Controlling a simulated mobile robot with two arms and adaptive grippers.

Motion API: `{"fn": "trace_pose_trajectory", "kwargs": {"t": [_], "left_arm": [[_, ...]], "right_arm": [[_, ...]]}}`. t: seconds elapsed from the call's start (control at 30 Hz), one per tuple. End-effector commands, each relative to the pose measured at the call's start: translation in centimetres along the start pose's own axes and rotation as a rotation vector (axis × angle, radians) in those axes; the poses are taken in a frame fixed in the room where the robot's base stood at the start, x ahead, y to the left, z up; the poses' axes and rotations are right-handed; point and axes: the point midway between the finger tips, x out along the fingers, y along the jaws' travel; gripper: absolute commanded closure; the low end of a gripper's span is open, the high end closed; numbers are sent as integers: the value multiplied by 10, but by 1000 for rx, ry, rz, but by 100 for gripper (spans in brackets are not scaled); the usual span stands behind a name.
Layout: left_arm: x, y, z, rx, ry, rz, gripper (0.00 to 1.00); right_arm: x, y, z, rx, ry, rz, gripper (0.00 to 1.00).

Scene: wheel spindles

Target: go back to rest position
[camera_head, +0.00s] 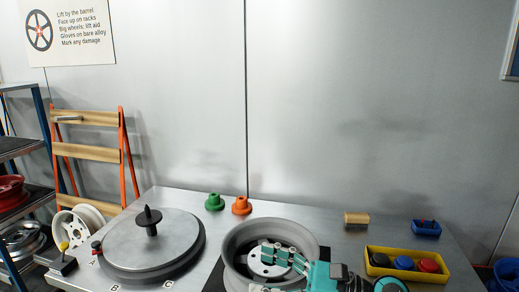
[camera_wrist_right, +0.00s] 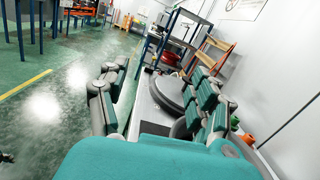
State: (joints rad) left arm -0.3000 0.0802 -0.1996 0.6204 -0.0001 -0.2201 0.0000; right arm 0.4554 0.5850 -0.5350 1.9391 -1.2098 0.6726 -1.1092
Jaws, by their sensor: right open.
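My right gripper (camera_head: 284,258) comes in from the lower right in the head view and is over the grey wheel (camera_head: 240,232) at the front of the bench. It hides part of the wheel's middle; I cannot tell whether it touches the wheel. In the right wrist view my right gripper (camera_wrist_right: 155,95) has its fingers spread wide with nothing between them. My left gripper is in neither view.
A round plate (camera_head: 150,238) with a black spindle (camera_head: 148,219) is left on the bench. Green (camera_head: 214,202) and orange (camera_head: 241,206) cones stand behind the wheel. A yellow tray (camera_head: 407,270), wooden block (camera_head: 356,219) and blue bin (camera_head: 426,229) are at right.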

Motion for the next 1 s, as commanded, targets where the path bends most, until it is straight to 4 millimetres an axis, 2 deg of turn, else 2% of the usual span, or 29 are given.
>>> {"fn": "trace_pose_trajectory", "kwargs": {"t": [0.03, 0.13, 0.2, 0.27, 0.37, 0.47, 0.57, 0.6, 0.73, 0.77, 0.9, 1.0], "left_arm": [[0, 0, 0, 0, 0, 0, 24], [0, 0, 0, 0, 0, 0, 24], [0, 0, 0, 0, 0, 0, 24], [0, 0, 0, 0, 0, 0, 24], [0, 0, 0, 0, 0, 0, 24], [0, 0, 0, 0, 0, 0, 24], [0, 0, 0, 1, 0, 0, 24], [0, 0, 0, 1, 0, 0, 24], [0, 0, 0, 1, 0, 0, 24], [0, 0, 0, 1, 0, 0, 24], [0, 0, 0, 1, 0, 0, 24], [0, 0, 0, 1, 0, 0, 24]], "right_arm": [[0, -3, 14, 156, -124, -83, 34], [-18, -23, 34, 478, -361, -256, 34], [-39, -40, 35, 714, -519, -378, 34], [-62, -54, 26, 921, -649, -487, 34], [-105, -67, -8, 1265, -857, -677, 34], [-149, -62, -61, 1599, -1055, -886, 34], [-188, -34, -120, 1910, -1241, -1115, 34], [-201, -18, -142, 2015, -1307, -1210, 34], [-228, 39, -194, 2269, -1469, -1484, 34], [-232, 52, -202, -2293, 1486, 1527, 34], [-246, 107, -229, -2045, 1334, 1485, 34], [-253, 142, -240, -1901, 1249, 1463, 34]]}}
